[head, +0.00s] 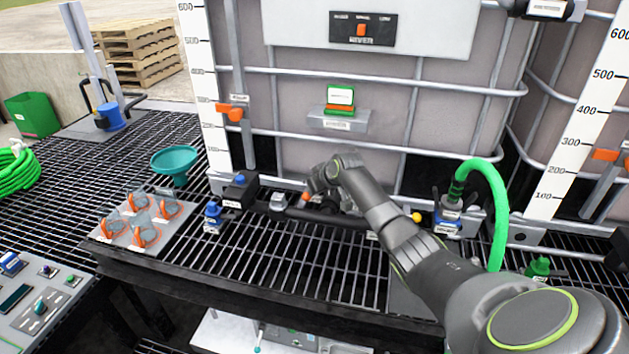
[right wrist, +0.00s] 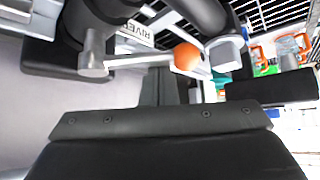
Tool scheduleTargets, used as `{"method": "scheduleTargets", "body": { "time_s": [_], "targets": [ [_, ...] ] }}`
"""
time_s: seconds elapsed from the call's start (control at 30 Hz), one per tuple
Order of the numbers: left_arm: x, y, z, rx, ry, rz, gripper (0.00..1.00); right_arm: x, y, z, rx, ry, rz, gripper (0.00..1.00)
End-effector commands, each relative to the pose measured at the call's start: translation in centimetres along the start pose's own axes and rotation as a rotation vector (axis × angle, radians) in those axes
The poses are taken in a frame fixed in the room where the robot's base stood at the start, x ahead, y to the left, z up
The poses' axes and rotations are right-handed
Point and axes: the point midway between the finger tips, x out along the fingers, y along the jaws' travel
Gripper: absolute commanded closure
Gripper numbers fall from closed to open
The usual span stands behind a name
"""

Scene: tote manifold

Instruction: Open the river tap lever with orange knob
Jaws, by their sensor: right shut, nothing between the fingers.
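The river tap lever is a grey metal arm (right wrist: 130,62) with an orange ball knob (right wrist: 187,57), close up in the right wrist view. A white label reading RIVER (right wrist: 135,38) is beside it. The orange knob also shows in the head view (head: 305,197), at the manifold pipe in front of the big tank. My right gripper (right wrist: 160,78) is shut and empty, its dark fingers close against the lever's side between pivot and knob. Whether they touch it I cannot tell. In the head view my right wrist hides much of the tap. My left gripper is not in view.
A black valve box with a blue knob (head: 240,190) and a yellow ball knob (head: 417,217) flank the arm along the manifold. A green hose (head: 497,205) rises at right.

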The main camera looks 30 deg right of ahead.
Motion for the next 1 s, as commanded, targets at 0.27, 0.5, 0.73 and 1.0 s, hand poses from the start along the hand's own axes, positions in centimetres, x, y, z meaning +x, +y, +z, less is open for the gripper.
{"method": "scheduleTargets", "body": {
  "time_s": [0.27, 0.5, 0.73, 1.0],
  "targets": [
    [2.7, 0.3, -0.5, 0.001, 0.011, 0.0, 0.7, -0.8, 0.3, 1.7, -0.192, -0.002, -0.177, 1.0],
    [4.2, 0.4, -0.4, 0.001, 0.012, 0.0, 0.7, -1.8, 0.6, 2.5, -0.33, -0.002, -0.307, 1.0],
    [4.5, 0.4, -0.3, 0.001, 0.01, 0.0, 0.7, -2.5, 0.9, 3.0, -0.327, -0.003, -0.302, 1.0],
    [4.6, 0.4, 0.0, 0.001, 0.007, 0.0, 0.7, -2.9, 1.2, 3.3, -0.325, -0.002, -0.302, 1.0]
  ]
}}
